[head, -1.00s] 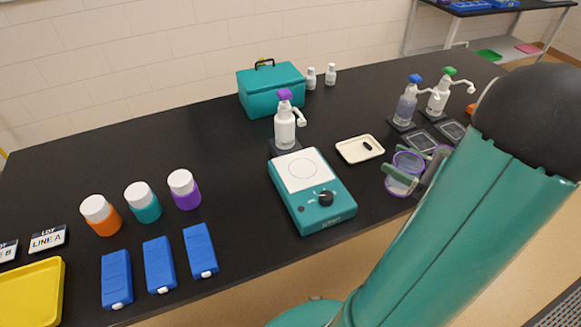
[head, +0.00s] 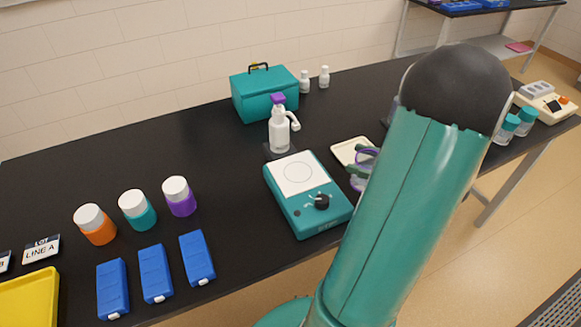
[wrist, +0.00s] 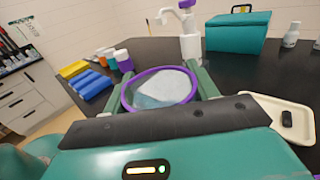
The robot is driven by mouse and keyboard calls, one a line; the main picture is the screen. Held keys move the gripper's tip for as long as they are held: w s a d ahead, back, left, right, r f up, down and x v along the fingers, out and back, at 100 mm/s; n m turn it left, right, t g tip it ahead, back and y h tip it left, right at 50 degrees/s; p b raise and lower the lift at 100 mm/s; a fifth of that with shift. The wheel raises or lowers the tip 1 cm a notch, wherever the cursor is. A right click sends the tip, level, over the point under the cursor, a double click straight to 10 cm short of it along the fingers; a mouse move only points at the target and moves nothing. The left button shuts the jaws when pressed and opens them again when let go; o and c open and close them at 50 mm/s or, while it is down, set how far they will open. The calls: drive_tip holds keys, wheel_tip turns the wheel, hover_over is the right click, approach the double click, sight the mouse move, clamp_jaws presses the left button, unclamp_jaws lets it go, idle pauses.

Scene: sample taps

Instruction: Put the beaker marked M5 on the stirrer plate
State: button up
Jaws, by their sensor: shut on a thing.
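A clear beaker with a purple rim (wrist: 124,98) is held between the two green fingers of my gripper (wrist: 160,88) in the wrist view. My gripper is shut on it. No marking on the beaker can be read. In the head view the beaker (head: 356,182) is mostly hidden behind my arm, just right of the stirrer plate. The stirrer plate (head: 326,216) is a teal box with a white square top, a ring on it and a black knob. Its top is empty.
A white pump bottle (head: 279,132) stands behind the stirrer. A cream tray (head: 345,152) lies right of it. Orange, teal and purple jars (head: 137,208) and blue boxes (head: 155,273) are at left. A teal case (head: 265,95) stands at the back.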

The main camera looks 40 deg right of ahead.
hover_over(294, 170)
drive_tip(key=shift+w+a+f, duration=0.15)
drive_tip(key=shift+f, duration=1.65)
drive_tip(key=shift+f, duration=0.1)
drive_tip(key=o, duration=1.3)
drive_tip(key=v, duration=1.2)
